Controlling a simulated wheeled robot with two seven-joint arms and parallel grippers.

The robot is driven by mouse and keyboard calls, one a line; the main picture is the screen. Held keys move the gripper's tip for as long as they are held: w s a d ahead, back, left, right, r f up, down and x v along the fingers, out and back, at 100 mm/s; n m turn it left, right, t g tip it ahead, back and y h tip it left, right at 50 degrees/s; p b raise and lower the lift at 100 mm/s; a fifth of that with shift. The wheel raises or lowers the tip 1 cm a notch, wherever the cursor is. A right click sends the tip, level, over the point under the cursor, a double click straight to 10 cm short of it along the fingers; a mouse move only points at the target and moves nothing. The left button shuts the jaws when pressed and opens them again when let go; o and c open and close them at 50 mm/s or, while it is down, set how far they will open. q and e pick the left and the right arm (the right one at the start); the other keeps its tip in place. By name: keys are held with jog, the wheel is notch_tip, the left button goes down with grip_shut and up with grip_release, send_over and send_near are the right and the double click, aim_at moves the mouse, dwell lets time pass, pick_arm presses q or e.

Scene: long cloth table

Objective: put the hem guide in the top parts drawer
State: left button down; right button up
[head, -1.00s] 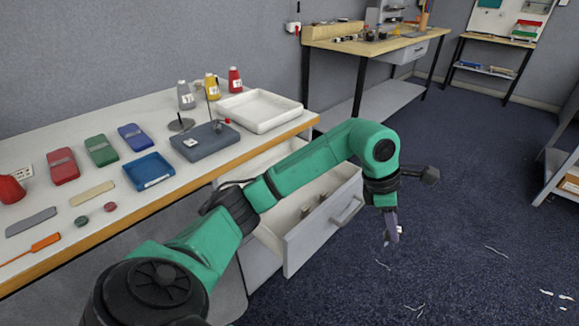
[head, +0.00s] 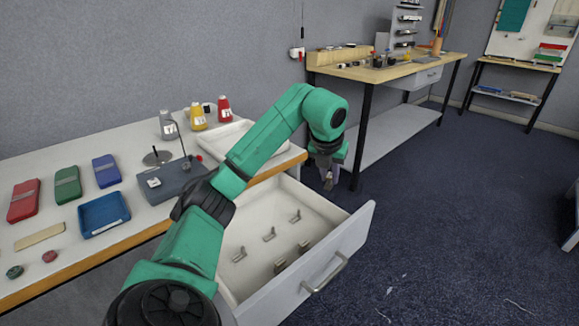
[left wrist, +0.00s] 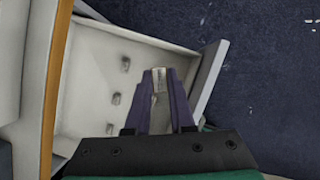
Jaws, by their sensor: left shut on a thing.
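My left gripper (head: 328,183) hangs with its fingers down near the far right side of the open drawer (head: 358,232). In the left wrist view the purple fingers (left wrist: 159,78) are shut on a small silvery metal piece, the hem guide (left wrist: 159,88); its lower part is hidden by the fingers. In that view the drawer (left wrist: 208,78) lies below, and the fingers appear over its inside near the front wall. The drawer is pulled out under the table, and several small metal pieces (head: 269,234) lie in it. My right gripper is not in view.
The white table (head: 150,215) holds a blue tray (head: 104,214), a grey base with a rod (head: 170,180), a white tray (head: 243,137), colored cases and several bottles (head: 198,117). A wooden workbench (head: 390,68) stands behind. The floor at right is mostly clear.

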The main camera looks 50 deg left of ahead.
pick_arm(q)
jog(key=f+b, duration=0.1)
jog(key=f, duration=0.5)
jog(key=f+b, duration=0.1)
jog(key=f, duration=0.5)
jog(key=s+f+b, duration=0.1)
jog(key=f, duration=0.6)
jog(key=shift+w+a+f, duration=0.1)
jog(key=shift+f, duration=0.1)
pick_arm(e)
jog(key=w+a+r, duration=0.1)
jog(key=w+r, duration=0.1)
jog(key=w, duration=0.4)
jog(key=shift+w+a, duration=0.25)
pick_arm(q)
jog(key=c, duration=0.8)
grip_release()
jog(key=shift+o, duration=0.2)
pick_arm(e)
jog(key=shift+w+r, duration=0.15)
